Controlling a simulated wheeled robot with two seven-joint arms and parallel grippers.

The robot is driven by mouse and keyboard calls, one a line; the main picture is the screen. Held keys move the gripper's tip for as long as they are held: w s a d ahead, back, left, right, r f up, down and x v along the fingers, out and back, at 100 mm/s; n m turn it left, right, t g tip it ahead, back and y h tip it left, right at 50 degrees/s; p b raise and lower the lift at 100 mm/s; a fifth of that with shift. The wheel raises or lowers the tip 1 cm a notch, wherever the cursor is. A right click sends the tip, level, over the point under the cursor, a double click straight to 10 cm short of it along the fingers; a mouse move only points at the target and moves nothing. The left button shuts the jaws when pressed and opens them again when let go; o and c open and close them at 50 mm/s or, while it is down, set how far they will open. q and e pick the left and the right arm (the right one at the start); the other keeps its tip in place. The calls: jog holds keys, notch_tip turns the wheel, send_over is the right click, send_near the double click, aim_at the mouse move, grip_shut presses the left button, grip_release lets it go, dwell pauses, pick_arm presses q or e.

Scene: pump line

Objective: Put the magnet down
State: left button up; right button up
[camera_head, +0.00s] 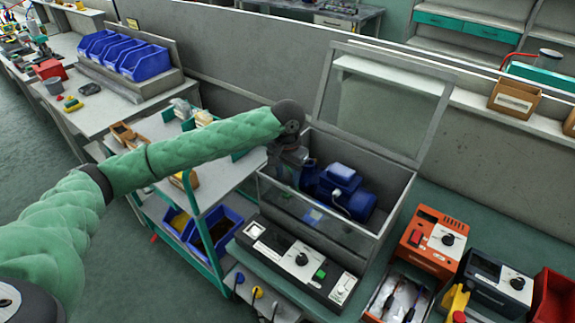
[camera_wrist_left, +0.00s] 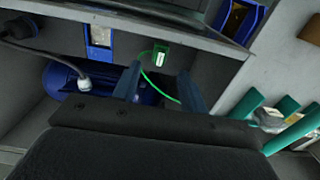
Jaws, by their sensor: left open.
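My left gripper (camera_head: 287,172) reaches into the open-lidded grey case (camera_head: 402,200), at its left end beside the blue pump (camera_head: 352,201). In the left wrist view the two fingers of my left gripper (camera_wrist_left: 160,88) stand apart. A small green block with a pale face (camera_wrist_left: 161,56), probably the magnet, lies just beyond the gap between them, with a thin green cord curving from it. The fingers do not appear closed on it. The pump's blue body (camera_wrist_left: 60,84) lies to the left of the fingers. The magnet cannot be made out in the head view. My right gripper is out of view.
The case's clear lid (camera_head: 383,103) stands raised behind. A control panel (camera_head: 297,262) sits in front of the case. An orange unit (camera_head: 432,240) and a dark unit (camera_head: 495,283) stand to the right. A trolley (camera_head: 205,197) with blue bins is on the left.

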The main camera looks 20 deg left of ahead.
pick_arm(q)
jog(key=shift+r+b, duration=0.7)
jog(key=shift+r, duration=2.05)
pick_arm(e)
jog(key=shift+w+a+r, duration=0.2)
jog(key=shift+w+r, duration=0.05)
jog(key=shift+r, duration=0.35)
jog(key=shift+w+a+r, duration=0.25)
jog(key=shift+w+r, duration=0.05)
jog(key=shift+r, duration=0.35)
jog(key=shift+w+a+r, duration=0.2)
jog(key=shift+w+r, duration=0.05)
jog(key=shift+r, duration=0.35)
